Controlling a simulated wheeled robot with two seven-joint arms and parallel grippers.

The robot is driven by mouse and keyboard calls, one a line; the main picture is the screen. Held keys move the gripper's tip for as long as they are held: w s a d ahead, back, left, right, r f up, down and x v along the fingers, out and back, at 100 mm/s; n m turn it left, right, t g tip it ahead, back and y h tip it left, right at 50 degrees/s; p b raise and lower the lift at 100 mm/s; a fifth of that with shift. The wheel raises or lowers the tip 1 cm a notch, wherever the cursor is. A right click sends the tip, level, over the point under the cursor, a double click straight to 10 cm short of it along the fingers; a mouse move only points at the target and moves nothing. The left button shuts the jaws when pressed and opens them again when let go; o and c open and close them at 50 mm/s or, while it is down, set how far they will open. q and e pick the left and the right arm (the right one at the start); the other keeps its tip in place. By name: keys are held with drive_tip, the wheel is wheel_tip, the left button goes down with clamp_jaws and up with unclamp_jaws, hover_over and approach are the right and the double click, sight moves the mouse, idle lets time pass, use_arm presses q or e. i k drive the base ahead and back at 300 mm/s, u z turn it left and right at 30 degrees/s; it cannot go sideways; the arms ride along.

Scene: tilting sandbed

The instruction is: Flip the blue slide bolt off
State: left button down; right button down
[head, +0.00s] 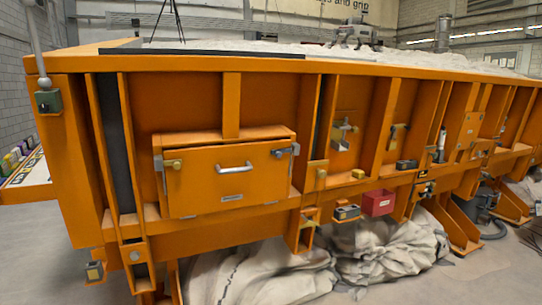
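The orange sandbed (180,100) fills most of the head view, its long side wall facing me. An orange panel (205,190) with a silver handle (235,168) is set in its near part and looks closed. A brass-coloured knob fitting (172,164) sits at the panel's upper left, and a grey latch-like fitting (280,152) at its upper right. I cannot make out a clearly blue slide bolt; several small fittings farther along the wall are too small to tell. Neither of my grippers is in view.
A red box (378,203) and a small dark-topped box (347,212) are mounted low on the wall. A green box (47,101) is on the left corner. Pale sacks (260,272) lie beneath the bed. Grey floor (470,275) is open at the lower right.

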sight(278, 152)
drive_tip(key=z, duration=0.6)
drive_tip(key=i, duration=0.65)
drive_tip(key=z, duration=0.6)
drive_tip(key=i, duration=0.95)
drive_tip(key=u, duration=0.75)
drive_tip(key=i, duration=0.35)
drive_tip(key=u, duration=0.25)
